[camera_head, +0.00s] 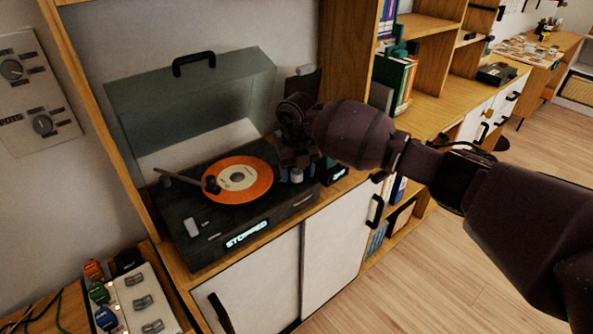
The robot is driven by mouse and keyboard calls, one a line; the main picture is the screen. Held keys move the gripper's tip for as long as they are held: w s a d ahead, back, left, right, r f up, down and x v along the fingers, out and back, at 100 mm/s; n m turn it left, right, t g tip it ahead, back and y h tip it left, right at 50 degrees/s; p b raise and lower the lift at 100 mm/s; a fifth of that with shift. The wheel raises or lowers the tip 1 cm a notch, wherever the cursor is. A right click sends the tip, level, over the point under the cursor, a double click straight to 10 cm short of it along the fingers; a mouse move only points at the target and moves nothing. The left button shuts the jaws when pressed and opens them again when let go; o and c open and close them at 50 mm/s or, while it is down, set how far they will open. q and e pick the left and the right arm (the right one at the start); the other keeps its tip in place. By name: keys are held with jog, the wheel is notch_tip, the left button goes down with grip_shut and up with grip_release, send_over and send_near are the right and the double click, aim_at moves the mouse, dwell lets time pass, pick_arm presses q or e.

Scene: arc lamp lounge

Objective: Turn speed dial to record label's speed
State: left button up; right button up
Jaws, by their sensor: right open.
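The dark record player (205,237) stands on the wooden cabinet with its clear lid (195,105) raised. An orange record (252,186) with a pale label (237,177) lies on its platter; the label's print is too small to read. The tonearm (185,180) reaches in from the left, its head at the record's left edge. The front display (246,233) reads "STOPPED". My right gripper (297,174) is open, pointing down over the player's right end, just right of the record. I cannot make out the speed dial; the gripper covers much of that area. My left gripper is out of view.
A small dark device with a lit display (338,172) stands right of the player. Shelves with books (398,83) are behind my right arm. A panel with knobs (42,123) is on the left wall. A switch box (143,300) sits at lower left. Floor is clear at lower right.

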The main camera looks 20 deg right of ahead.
jog(key=c, duration=0.9)
